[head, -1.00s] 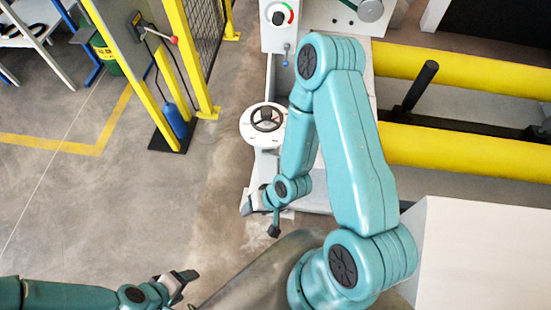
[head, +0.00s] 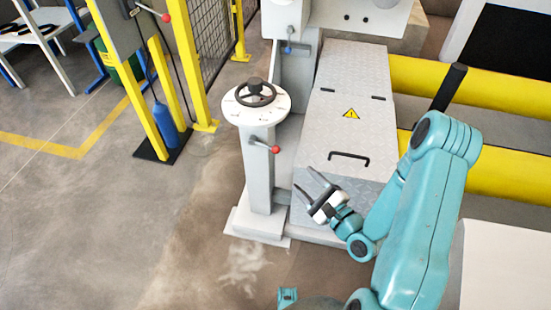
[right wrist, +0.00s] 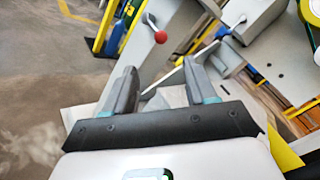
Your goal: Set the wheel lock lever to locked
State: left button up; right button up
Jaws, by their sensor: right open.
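The wheel lock lever (head: 263,144) is a short rod with a red ball knob on the front of a white pedestal (head: 258,190). It sticks out to the right, below the round top with its black handwheel (head: 256,93). My right gripper (head: 304,180) is open and empty, to the right of and below the red knob, apart from it. In the right wrist view the red knob (right wrist: 160,37) shows beyond and between the open fingers (right wrist: 160,68). I cannot read any lock marking.
A grey plated cover (head: 350,125) with a black handle and warning sign lies right of the pedestal. Yellow rollers (head: 420,85) are farther right. A yellow-framed post (head: 145,60) with another red-knobbed lever stands at left. The floor before the pedestal is clear.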

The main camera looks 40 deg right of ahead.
aim_at(274, 149)
pick_arm(q)
jog(key=f+b, duration=0.1)
jog(key=f, duration=0.1)
jog(key=w+f+b, duration=0.1)
jog(key=shift+w+a+f+b, duration=0.1)
jog(key=shift+a+f+b, duration=0.15)
jog(key=shift+a+b, duration=0.1)
pick_arm(e)
jog(key=w, duration=1.4)
jog(key=shift+w, duration=0.35)
